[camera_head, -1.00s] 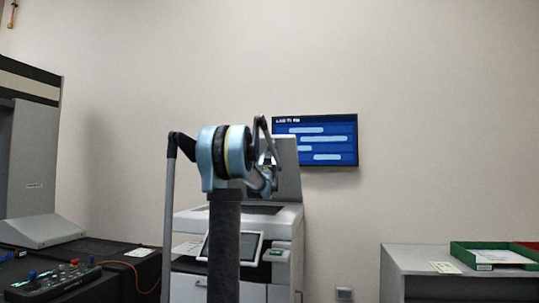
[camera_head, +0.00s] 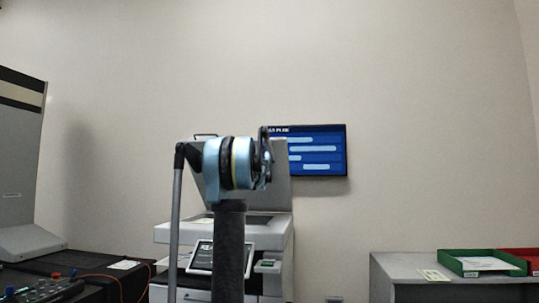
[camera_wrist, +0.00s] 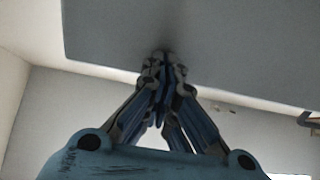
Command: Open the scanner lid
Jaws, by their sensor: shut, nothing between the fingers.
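The scanner (camera_head: 270,233) is a white office machine against the back wall. In the head view its grey lid (camera_head: 279,183) stands raised and steep behind the glass, partly hidden by my arm. In the wrist view a broad grey panel, apparently the lid's face (camera_wrist: 220,45), fills the top. My gripper (camera_wrist: 162,60) is shut and empty, its fingertips overlapping the panel's lower part. I cannot tell whether they touch it. In the head view my gripper is mostly hidden in line with my arm, in front of the lid.
A tilted touch panel (camera_head: 201,256) is on the scanner's front. A wall screen (camera_head: 318,150) hangs to the right. A dark bench (camera_head: 90,262) with a control box (camera_head: 45,290) is at left. A grey cabinet (camera_head: 395,268) with a green tray (camera_head: 520,264) is at right, with open space between.

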